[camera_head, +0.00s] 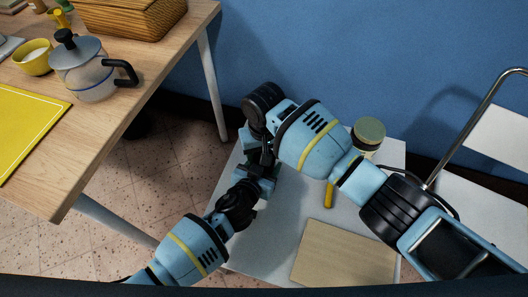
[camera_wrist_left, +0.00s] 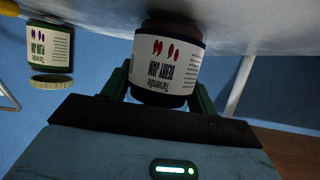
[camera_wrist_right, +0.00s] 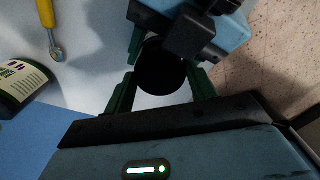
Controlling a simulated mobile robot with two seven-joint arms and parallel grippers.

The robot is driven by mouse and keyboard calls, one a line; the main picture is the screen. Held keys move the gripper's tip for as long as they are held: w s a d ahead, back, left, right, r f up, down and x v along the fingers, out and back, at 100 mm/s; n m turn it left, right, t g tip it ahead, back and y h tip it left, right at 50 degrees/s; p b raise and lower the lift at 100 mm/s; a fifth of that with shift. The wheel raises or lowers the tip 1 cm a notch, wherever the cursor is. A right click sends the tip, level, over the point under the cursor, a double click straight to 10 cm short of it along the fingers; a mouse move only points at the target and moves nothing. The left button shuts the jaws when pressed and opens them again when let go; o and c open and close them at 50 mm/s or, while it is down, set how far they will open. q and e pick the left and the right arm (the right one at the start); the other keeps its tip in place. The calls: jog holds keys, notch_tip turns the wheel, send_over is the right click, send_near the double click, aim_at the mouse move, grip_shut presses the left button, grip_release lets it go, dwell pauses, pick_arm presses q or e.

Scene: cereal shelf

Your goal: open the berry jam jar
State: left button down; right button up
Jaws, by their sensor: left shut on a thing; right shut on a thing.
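The berry jam jar (camera_wrist_left: 165,62) is dark, with a white label that appears upside down in the left wrist view. My left gripper (camera_wrist_left: 158,80) is shut on its body, with a green finger on each side. In the right wrist view a round dark lid (camera_wrist_right: 160,70) sits between the green fingers of my right gripper (camera_wrist_right: 163,62), which is shut on it from above. In the head view my left gripper (camera_head: 258,182) and right gripper (camera_head: 250,145) meet, and the arms hide the jar. I cannot tell whether the lid is loose.
Another jar (camera_head: 368,132) with a pale lid stands at the back of the white table (camera_head: 300,215), beside a yellow-handled utensil (camera_head: 328,195). A wooden board (camera_head: 345,258) lies in front. A wooden table (camera_head: 120,125) with a glass pot (camera_head: 88,75) is at left.

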jog(key=shift+n, duration=0.3)
jog(key=o, duration=1.1)
jog(key=shift+s, duration=0.1)
jog(key=shift+a, duration=0.1)
